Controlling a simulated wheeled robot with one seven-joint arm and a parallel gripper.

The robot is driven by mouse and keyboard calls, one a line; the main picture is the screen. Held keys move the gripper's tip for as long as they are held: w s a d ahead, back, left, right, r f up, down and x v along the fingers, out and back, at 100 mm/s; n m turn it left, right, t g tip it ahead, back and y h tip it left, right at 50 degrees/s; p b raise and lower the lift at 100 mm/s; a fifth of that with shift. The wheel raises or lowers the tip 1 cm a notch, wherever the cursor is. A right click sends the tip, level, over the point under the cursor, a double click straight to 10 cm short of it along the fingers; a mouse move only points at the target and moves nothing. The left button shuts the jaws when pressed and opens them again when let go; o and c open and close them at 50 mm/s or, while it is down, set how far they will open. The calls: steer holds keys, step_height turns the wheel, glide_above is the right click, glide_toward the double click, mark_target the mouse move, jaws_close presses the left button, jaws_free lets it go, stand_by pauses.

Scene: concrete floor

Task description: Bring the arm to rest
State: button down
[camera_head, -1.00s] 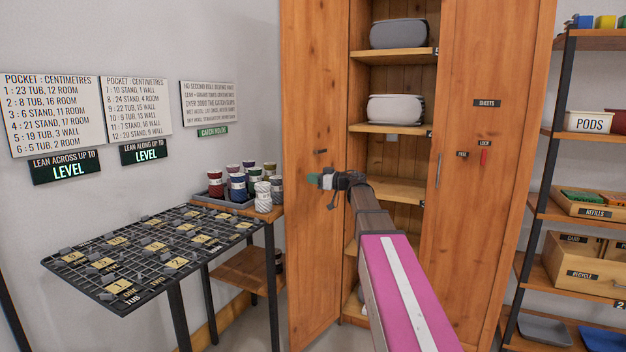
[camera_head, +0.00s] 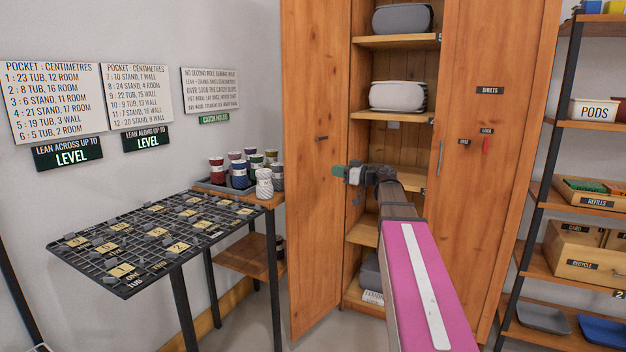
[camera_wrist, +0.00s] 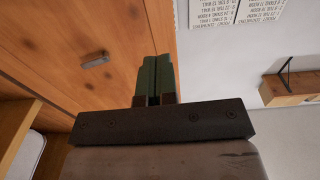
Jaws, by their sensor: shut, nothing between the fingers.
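My gripper (camera_head: 339,171) is at the end of my raised, outstretched arm, in front of the open wooden cabinet (camera_head: 315,230). In the wrist view its green fingers (camera_wrist: 154,80) are together with nothing between them. Behind the fingers in that view is a wooden door face (camera_wrist: 110,30) with a small grey handle (camera_wrist: 95,60). I cannot tell the exact gap between fingers and door.
The cabinet's left door stands open, with grey and white bins (camera_head: 398,96) on its shelves. A shelf rack (camera_head: 545,130) stands at right. Bare floor shows low down.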

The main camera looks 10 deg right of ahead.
steer(key=s+d+f+m+t+h, duration=0.15)
steer(key=d+f+m+h, duration=0.25)
steer(key=f+m+h, duration=0.45)
steer(key=d+f+m+t+h, duration=0.35)
steer(key=f+m+h, duration=0.25)
steer(key=f+h, duration=0.6)
steer(key=s+a+f+n+g+y, duration=0.1)
steer(key=s+a+f+g+y, duration=0.1)
steer(key=s+a+f+g, duration=0.2)
steer(key=s+a+f+n+g+y, duration=0.2)
steer(key=s+a+f+g, duration=0.3)
steer(key=s+f+g, duration=0.6)
steer(key=s+f+y, duration=0.1)
steer(key=s+f, duration=0.7)
steer(key=s, duration=0.1)
steer(key=shift+s, duration=0.2)
